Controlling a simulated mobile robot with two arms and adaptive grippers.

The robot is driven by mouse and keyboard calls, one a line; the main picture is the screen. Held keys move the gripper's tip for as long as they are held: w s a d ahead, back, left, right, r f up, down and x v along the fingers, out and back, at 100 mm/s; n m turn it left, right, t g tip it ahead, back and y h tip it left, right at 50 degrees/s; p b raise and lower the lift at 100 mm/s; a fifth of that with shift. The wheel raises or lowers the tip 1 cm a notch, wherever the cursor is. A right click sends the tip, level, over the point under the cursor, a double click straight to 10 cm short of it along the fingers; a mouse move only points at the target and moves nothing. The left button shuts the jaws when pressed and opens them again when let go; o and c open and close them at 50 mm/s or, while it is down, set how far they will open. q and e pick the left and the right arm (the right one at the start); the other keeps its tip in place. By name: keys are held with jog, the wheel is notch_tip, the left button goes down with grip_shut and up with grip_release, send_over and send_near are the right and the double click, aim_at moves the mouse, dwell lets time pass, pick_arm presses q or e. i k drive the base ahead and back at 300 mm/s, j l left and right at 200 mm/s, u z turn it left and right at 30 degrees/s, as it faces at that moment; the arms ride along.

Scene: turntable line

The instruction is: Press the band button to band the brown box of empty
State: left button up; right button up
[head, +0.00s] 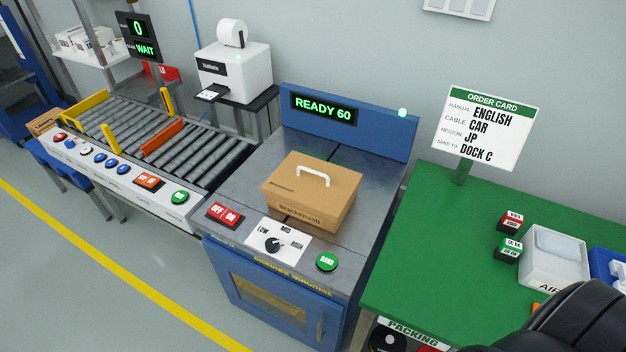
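The brown box (310,197) with a white handle on top sits closed on the metal top of the blue banding machine (345,130). No band shows around the box. The green band button (326,262) is at the front right of the machine top, in front of the box. The machine's display (323,107) reads READY 60, and a green lamp is lit beside it. A black rounded part, which looks like mine, shows at the lower right corner. Neither gripper is in view.
A red OFF/ON switch (225,215) and a LOW-to-HIGH dial (274,244) are left of the band button. A roller conveyor (190,150) stands to the left. A green packing table (430,255) with an order card (488,125) stands to the right.

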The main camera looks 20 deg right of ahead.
aim_at(327, 261)
jog(key=z, duration=0.9)
